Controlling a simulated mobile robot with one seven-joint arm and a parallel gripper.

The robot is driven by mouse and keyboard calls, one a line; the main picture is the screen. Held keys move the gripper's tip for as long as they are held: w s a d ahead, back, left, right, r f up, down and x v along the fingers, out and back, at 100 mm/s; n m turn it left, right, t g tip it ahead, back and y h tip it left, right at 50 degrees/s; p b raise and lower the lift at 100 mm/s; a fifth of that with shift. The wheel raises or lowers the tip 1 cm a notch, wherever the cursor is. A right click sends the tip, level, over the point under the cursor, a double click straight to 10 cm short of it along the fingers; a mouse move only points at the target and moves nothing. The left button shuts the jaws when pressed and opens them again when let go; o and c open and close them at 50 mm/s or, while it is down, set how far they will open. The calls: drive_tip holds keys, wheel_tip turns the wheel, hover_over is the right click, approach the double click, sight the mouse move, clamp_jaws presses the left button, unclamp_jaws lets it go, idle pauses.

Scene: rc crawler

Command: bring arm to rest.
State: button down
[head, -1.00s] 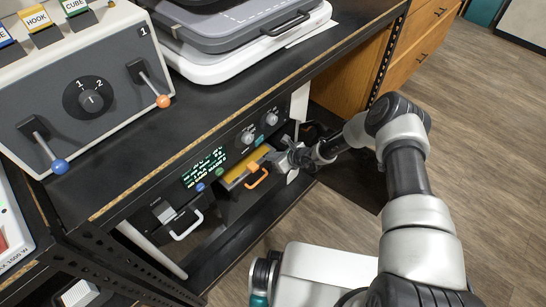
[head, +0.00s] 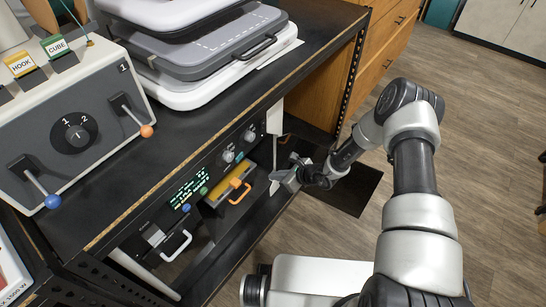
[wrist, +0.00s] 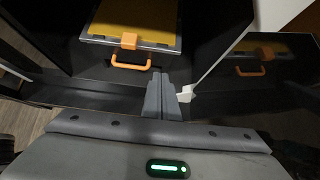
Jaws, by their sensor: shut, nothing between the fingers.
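My gripper (head: 283,180) is low at the front of the workbench, to the right of the drawer with the orange handle. In the wrist view its two grey fingers (wrist: 162,96) are together with nothing between them. The orange handle (head: 239,190) is on the front of a drawer with a yellow inside (head: 228,184); the handle also shows in the wrist view (wrist: 130,60), just beyond and left of the fingers, apart from them. My arm reaches in from the right, bent at the elbow.
A second drawer with a white handle (head: 178,246) is to the left. The black workbench (head: 180,145) carries a control box (head: 75,130) with levers and a grey case (head: 215,50). A dark mat (head: 345,190) lies on the floor behind my gripper. Open wooden floor (head: 475,150) is at the right.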

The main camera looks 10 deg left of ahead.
wheel_tip(320, 180, up, 31)
drive_tip(key=s+d+n+g, duration=0.1)
drive_tip(key=n+g, duration=0.1)
drive_tip(key=n, duration=1)
drive_tip(key=s+d+r+n+h, duration=0.2)
drive_tip(key=s+d+r+n, duration=0.15)
drive_tip(key=s+r, duration=0.35)
drive_tip(key=s+d+r+n+h, duration=0.1)
drive_tip(key=s+d+r+n, duration=0.25)
drive_tip(key=s+r, duration=0.35)
drive_tip(key=s+d+r+n+t+h, duration=0.3)
drive_tip(key=s+d+r+n+h, duration=0.3)
drive_tip(key=s+d, duration=0.65)
wheel_tip(320, 180, up, 22)
drive_tip(key=m+p, duration=0.1)
drive_tip(key=p, duration=1.9)
drive_tip(key=shift+s+a+f+y+p, duration=0.2)
drive_tip(key=shift+f+y+p, duration=0.05)
drive_tip(key=shift+y+p, duration=0.05)
